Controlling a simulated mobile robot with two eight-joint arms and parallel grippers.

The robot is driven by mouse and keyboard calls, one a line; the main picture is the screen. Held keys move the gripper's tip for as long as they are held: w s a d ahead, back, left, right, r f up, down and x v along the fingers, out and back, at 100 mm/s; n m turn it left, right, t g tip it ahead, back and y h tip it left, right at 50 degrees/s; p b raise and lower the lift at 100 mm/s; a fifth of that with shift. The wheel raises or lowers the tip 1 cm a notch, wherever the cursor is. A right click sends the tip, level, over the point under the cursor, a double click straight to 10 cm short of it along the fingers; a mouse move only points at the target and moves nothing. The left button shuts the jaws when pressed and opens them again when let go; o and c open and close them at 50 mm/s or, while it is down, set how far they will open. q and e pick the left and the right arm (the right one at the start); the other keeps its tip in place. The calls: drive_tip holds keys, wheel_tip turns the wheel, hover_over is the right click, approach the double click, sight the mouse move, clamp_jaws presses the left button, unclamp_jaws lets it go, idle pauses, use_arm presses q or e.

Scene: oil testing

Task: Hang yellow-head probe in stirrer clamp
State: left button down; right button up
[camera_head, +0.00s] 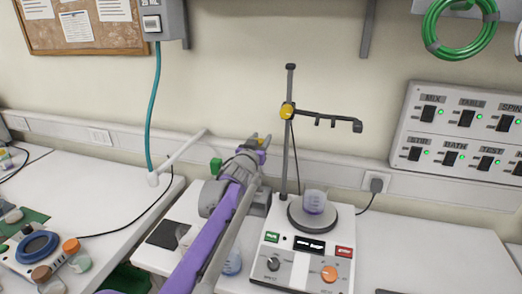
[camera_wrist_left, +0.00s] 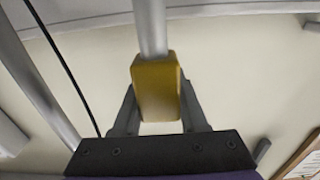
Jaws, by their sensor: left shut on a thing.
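My left gripper (camera_head: 259,142) is raised over the bench, left of the stirrer's stand. In the left wrist view, its fingers are shut on the yellow head (camera_wrist_left: 157,88) of the probe. The probe's grey shaft (camera_wrist_left: 152,28) runs from the head towards the top of that view. In the head view, only a small bit of the yellow head (camera_head: 263,143) shows at the fingertips. The stirrer clamp (camera_head: 330,121) is a dark arm on the upright stand rod (camera_head: 290,85), joined by a yellow knob (camera_head: 287,111). The held head is apart from the clamp. My right gripper is not in view.
The stirrer base (camera_head: 299,268) has an orange knob and carries a beaker (camera_head: 314,202) on its round plate. A switch panel (camera_head: 462,130) is on the right wall. A teal hose (camera_head: 153,110) hangs at left. The bench right of the stirrer is mostly clear.

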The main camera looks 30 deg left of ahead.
use_arm(q)
drive_tip(key=shift+r, duration=0.25)
wheel_tip(320, 180, up, 2)
drive_tip(key=shift+r+p, duration=0.1)
drive_tip(key=shift+p, duration=0.55)
